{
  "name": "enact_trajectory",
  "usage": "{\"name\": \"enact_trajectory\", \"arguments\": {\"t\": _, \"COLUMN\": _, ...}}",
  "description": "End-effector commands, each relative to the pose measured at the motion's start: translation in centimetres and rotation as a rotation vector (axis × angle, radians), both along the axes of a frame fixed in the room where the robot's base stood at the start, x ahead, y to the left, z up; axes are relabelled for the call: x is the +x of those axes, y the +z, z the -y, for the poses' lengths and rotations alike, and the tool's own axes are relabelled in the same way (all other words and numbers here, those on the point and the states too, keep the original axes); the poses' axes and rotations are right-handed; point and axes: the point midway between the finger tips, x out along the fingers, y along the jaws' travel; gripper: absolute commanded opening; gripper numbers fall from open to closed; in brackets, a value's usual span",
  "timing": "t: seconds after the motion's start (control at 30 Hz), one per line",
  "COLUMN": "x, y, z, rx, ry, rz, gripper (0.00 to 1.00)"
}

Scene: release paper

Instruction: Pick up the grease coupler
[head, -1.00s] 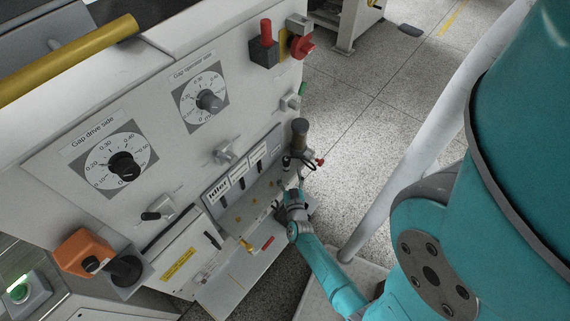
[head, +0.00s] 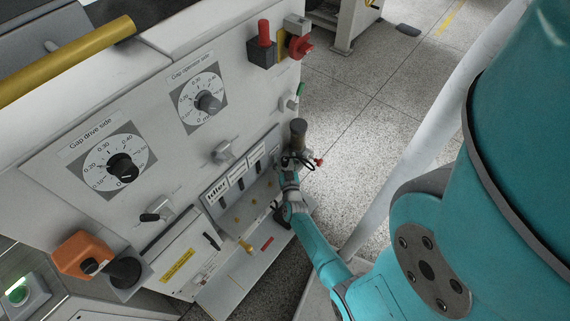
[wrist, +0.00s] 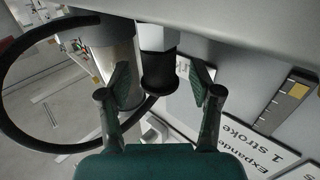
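What looks like the grease coupler (wrist: 158,72), a pale cylinder with a black lower end, stands between my fingers in the wrist view. A black hose (wrist: 22,135) loops round on the left and runs behind it. My gripper (wrist: 161,80) is open, one finger on each side, with gaps visible on both sides. In the head view my gripper (head: 290,178) is at the panel's right edge, just below the dark grease cylinder (head: 298,130). The coupler cannot be made out there.
The machine panel (head: 130,215) with dials stands left of my arm. A labelled tray (head: 245,275) with a yellow-handled tool (head: 245,246) lies below. In the wrist view the label plates (wrist: 262,157) are close on the right. Open floor (head: 370,130) lies to the right.

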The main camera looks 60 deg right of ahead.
Motion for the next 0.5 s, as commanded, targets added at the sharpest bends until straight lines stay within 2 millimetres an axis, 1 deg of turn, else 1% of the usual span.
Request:
{"name": "enact_trajectory", "arguments": {"t": 0.03, "x": -0.01, "y": 0.0, "z": -0.01, "rx": 0.0, "ry": 0.0, "rz": 0.0, "gripper": 0.48}}
{"name": "enact_trajectory", "arguments": {"t": 0.07, "x": 0.0, "y": 0.0, "z": -0.01, "rx": 0.0, "ry": 0.0, "rz": 0.0, "gripper": 0.4}}
{"name": "enact_trajectory", "arguments": {"t": 0.1, "x": -0.01, "y": 0.0, "z": -0.01, "rx": 0.0, "ry": 0.0, "rz": 0.0, "gripper": 0.3}}
{"name": "enact_trajectory", "arguments": {"t": 0.17, "x": 0.0, "y": 0.0, "z": -0.01, "rx": 0.0, "ry": 0.0, "rz": 0.0, "gripper": 0.15}}
{"name": "enact_trajectory", "arguments": {"t": 0.2, "x": -0.01, "y": 0.0, "z": -0.01, "rx": 0.0, "ry": 0.0, "rz": 0.0, "gripper": 0.05}}
{"name": "enact_trajectory", "arguments": {"t": 0.23, "x": -0.01, "y": 0.0, "z": -0.01, "rx": 0.0, "ry": 0.0, "rz": 0.0, "gripper": 0.0}}
{"name": "enact_trajectory", "arguments": {"t": 0.5, "x": 0.01, "y": 0.09, "z": -0.01, "rx": -0.001, "ry": 0.0, "rz": 0.001, "gripper": 0.0}}
